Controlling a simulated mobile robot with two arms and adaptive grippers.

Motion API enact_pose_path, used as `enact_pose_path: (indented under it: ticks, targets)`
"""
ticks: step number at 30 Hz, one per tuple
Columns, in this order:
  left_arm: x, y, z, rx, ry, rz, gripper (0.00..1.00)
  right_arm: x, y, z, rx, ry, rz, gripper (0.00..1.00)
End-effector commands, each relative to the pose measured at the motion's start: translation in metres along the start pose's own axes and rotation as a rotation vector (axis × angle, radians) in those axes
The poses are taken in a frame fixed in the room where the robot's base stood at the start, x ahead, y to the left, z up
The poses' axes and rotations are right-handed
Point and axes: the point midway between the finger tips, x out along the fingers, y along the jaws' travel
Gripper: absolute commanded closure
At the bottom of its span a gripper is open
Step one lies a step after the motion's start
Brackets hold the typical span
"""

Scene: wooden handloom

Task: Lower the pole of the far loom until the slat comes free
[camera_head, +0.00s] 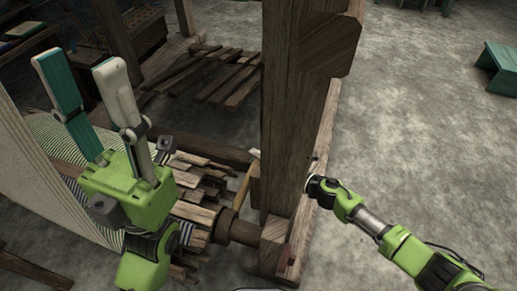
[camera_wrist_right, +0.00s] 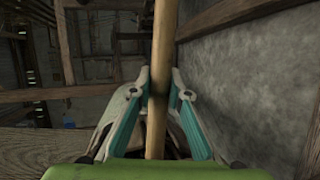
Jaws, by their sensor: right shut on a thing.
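The pole (camera_wrist_right: 160,50) is a thin, light wooden rod standing nearly upright in the right wrist view. My right gripper (camera_wrist_right: 158,92) has its fingers on both sides of the pole and is shut on it. In the head view part of the pole (camera_head: 242,187) shows left of the thick loom post, which hides most of my right fingers. My left gripper (camera_head: 80,67) is raised at the left, fingers wide apart, empty. Several wooden slats (camera_head: 195,215) lie in the loom behind it; I cannot tell which one the pole holds.
The thick wooden post (camera_head: 287,120) stands between my two arms. A round beam (camera_head: 238,231) meets it near its foot. Striped cloth (camera_head: 60,140) lies at the left, and a slatted wooden frame (camera_head: 225,80) behind. The grey floor (camera_head: 420,110) on the right is clear; a green stool (camera_head: 497,68) stands beyond.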

Motion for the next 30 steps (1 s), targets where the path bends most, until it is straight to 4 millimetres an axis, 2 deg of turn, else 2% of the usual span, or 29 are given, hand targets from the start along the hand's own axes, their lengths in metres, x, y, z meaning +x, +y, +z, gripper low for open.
enact_pose_path:
  ticks: [9,10,12,23,26,30]
  targets:
    - [-0.006,0.001,0.004,-0.002,-0.026,0.005,0.6,0.001,0.0,0.001,0.009,0.005,0.0,1.0]
    - [-0.006,0.001,0.004,-0.002,-0.026,0.006,0.6,0.001,0.0,0.001,0.009,0.004,0.0,0.81]
    - [-0.006,0.001,0.004,-0.002,-0.026,0.007,0.6,0.001,0.0,0.001,0.009,0.004,0.0,0.66]
    - [-0.002,0.0,0.003,0.001,-0.01,0.0,0.6,-0.001,0.0,0.001,0.007,0.004,-0.001,0.66]
    - [-0.003,0.0,0.003,0.001,-0.012,0.001,0.6,-0.01,-0.001,0.002,0.006,0.003,-0.002,0.66]
    - [-0.003,0.0,0.003,0.0,-0.013,0.002,0.6,-0.035,-0.002,0.001,0.006,0.003,-0.004,0.66]
